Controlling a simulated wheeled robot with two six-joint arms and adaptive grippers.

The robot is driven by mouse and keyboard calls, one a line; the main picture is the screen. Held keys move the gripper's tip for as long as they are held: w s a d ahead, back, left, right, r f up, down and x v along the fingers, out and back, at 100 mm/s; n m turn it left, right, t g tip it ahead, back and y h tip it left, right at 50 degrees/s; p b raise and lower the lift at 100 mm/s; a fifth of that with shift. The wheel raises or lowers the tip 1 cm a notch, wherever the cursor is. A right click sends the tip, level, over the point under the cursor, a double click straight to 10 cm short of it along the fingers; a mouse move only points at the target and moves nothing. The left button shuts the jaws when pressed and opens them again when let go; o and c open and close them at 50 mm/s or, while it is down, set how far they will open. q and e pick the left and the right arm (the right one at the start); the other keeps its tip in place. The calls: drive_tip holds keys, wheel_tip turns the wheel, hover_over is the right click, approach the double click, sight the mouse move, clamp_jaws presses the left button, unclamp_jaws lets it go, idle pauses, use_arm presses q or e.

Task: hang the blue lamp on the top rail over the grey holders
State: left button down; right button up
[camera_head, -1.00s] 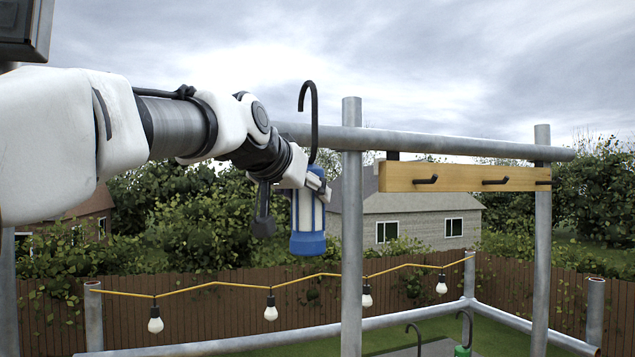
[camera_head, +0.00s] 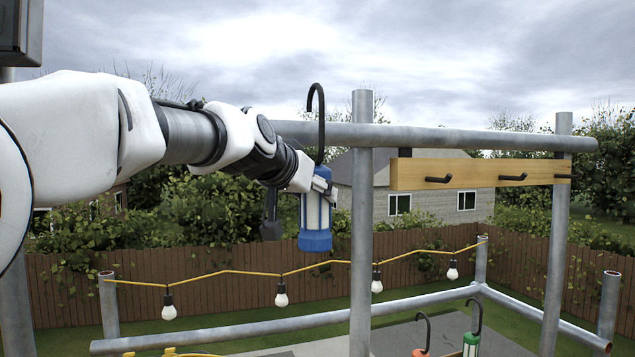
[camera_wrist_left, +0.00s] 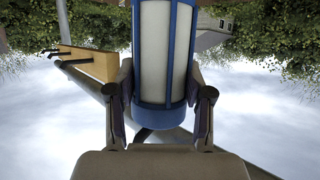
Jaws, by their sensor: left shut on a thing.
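The blue lamp (camera_head: 315,238) has white panels and a black hook (camera_head: 317,110) on top. My left gripper (camera_head: 322,188) is shut on it and holds it upright in the air, left of the near post. The grey top rail (camera_head: 470,139) runs across behind the hook in the head view; the hook's tip stands above the rail's line. I cannot tell whether the hook is over the rail or in front of it. In the left wrist view the lamp (camera_wrist_left: 165,50) sits between both fingers, with the rail (camera_wrist_left: 85,82) passing behind. I cannot make out which parts are the grey holders. My right gripper is out of view.
A wooden board (camera_head: 450,173) with several black hooks hangs below the rail. Upright grey posts (camera_head: 361,230) carry the rail. A yellow light string (camera_head: 230,273) hangs lower. An orange lamp (camera_head: 421,352) and a green lamp (camera_head: 471,345) stand below.

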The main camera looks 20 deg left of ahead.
use_arm(q)
drive_tip(key=shift+w+a+r, duration=0.2)
drive_tip(key=shift+w+a, duration=0.05)
drive_tip(key=shift+a, duration=0.05)
drive_tip(key=w+a+f, duration=0.2)
drive_tip(key=w, duration=0.1)
drive_tip(key=shift+w+f, duration=0.1)
drive_tip(key=shift+f, duration=0.1)
drive_tip(key=shift+w+f+b, duration=0.15)
drive_tip(key=shift+f+b, duration=1.05)
drive_tip(key=shift+f, duration=0.15)
drive_tip(key=shift+r, duration=0.1)
drive_tip(key=shift+c, duration=1.8)
unclamp_jaws()
